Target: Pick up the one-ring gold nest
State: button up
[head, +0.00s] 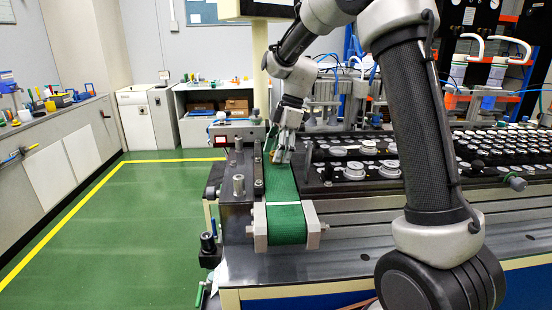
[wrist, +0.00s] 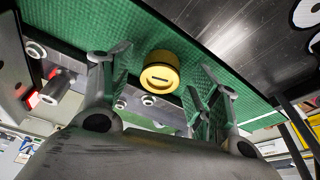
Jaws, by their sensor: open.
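A gold round piece (wrist: 160,72), the only gold part I see, sits on the green conveyor belt (wrist: 70,25) in the wrist view. Its face shows a circular line and a short dark slot. My gripper (wrist: 166,75) is open, with one finger on each side of the piece and visible gaps between. In the head view my gripper (head: 281,155) is low over the far part of the green belt (head: 284,200). The gold piece cannot be made out clearly there, as my fingers cover that spot.
Dark trays with several round speaker parts (head: 355,170) stand right of the belt. Metal posts (head: 238,185) stand on its left. A white belt-end bracket (head: 261,228) is at the front. Blue hoses and fixtures (head: 350,85) stand behind. The near belt is clear.

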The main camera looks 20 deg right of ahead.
jog(key=shift+f, duration=0.15)
jog(key=c, duration=1.2)
